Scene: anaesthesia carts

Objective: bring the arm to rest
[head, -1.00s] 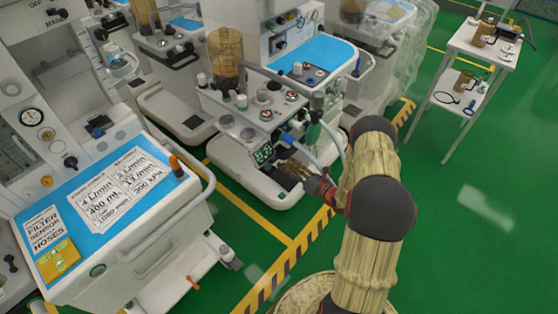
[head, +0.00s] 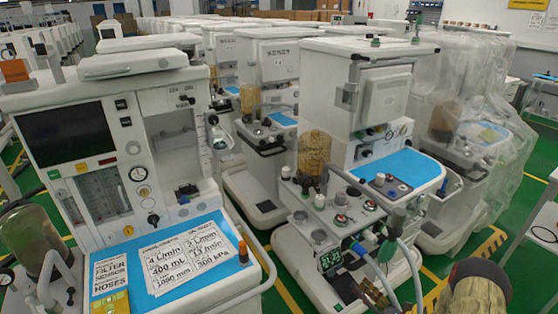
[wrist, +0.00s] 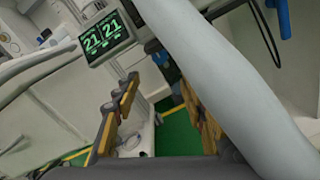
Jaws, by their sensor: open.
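My arm (head: 476,297) shows only in part at the bottom right of the head view, with its yellowish covering. The display reads 21 and 21 in the wrist view (wrist: 104,32). A thick pale hose (wrist: 215,85) crosses close to the camera, over the right finger. Whether it touches my gripper cannot be told.
A cart with a blue top (head: 205,262) and printed sheets stands at the left. A plastic-covered cart (head: 475,120) stands at the right, and a white table (head: 543,225) at the right edge. More carts fill the back. Green floor shows between them.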

